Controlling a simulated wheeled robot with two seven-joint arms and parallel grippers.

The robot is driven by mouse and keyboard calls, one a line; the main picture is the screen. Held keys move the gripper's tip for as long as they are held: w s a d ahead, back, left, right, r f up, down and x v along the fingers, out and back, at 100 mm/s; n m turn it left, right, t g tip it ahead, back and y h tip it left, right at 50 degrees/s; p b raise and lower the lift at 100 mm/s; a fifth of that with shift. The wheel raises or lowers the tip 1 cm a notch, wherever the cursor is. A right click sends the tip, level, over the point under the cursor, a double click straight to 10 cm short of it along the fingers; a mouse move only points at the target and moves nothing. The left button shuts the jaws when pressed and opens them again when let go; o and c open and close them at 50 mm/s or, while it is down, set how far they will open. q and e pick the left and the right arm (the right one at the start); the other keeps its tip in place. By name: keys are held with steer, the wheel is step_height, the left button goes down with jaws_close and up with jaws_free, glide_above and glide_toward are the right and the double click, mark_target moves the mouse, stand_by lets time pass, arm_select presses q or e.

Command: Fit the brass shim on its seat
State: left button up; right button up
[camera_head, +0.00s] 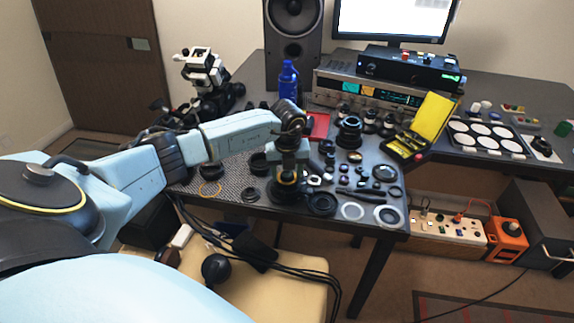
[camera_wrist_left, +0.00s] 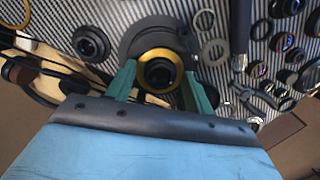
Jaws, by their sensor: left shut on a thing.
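The brass shim (camera_wrist_left: 158,52) is a flat gold ring in the left wrist view, between the two green fingers of my left gripper (camera_wrist_left: 158,74), which is shut on it. A dark round lens part (camera_wrist_left: 160,74) shows through the ring's opening. A larger dark ring-shaped part (camera_wrist_left: 135,38) lies behind the shim; I cannot tell whether they touch. In the head view my left gripper (camera_head: 287,187) points down over the front of the desk, and the shim shows only as a small gold patch there. My right gripper is not in view.
A thin gold ring (camera_head: 210,188) lies on the patterned mat (camera_head: 232,180) to the left. Several lens parts and white rings (camera_head: 388,215) crowd the desk to the right. A yellow open case (camera_head: 430,116), a speaker (camera_head: 292,25) and a blue bottle (camera_head: 288,80) stand farther back.

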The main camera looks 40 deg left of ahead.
arm_select(q)
steer(key=o, duration=1.3)
steer(key=shift+r, duration=0.1)
steer(key=shift+r+p, duration=3)
steer(key=shift+r, duration=0.5)
steer(key=shift+f, duration=0.1)
